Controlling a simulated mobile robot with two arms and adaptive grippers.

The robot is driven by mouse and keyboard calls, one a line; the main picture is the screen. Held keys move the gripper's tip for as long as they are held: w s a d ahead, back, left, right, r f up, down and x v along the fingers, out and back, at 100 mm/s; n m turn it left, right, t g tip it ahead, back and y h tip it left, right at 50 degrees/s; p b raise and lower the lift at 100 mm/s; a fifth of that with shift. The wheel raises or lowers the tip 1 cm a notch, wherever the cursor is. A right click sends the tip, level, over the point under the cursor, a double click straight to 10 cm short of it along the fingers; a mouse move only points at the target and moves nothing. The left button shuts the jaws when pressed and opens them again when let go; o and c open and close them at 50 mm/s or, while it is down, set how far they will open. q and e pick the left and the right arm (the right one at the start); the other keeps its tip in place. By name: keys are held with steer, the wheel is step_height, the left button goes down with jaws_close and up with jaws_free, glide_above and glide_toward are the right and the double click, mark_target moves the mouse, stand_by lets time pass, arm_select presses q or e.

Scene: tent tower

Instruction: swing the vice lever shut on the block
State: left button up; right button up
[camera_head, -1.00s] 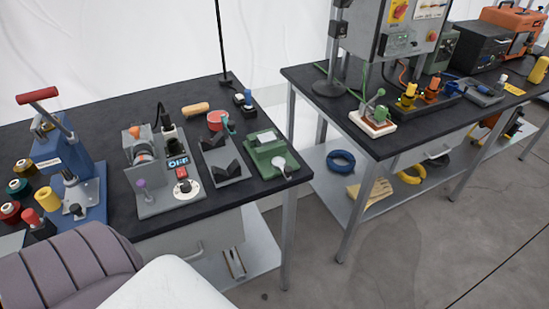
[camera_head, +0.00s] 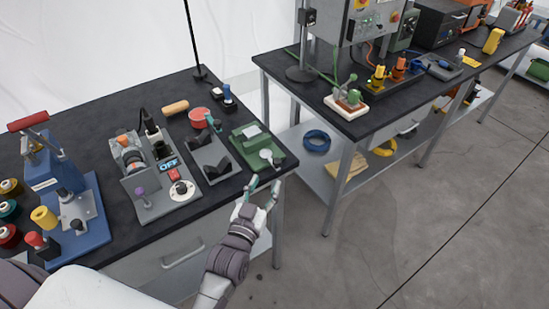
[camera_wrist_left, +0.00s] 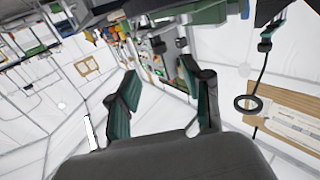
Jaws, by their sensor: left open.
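The green vice (camera_head: 246,149) sits at the front right corner of the near bench, with a pale block (camera_head: 252,132) in it. Its lever ends in a light grey round knob (camera_head: 266,154) at the front right. My left gripper (camera_head: 264,184) is just in front of the bench's edge, below the knob in the picture and apart from it. Its two teal fingers are spread and empty; they also show open in the left wrist view (camera_wrist_left: 165,92). I cannot make out the vice lever in the wrist view. My right gripper is not in view.
A grey V-block fixture (camera_head: 213,155) stands left of the vice, and a grey machine with an OFF sign (camera_head: 158,185) stands further left. A blue press (camera_head: 66,200) is at the far left. A second bench (camera_head: 390,108) stands right, across a floor gap.

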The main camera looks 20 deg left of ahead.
mark_target(275, 164)
arm_select(q)
steer(key=w+p, duration=0.1)
steer(key=w, duration=0.8)
steer(key=shift+w, duration=0.3)
steer(key=shift+c, duration=0.3)
jaws_close()
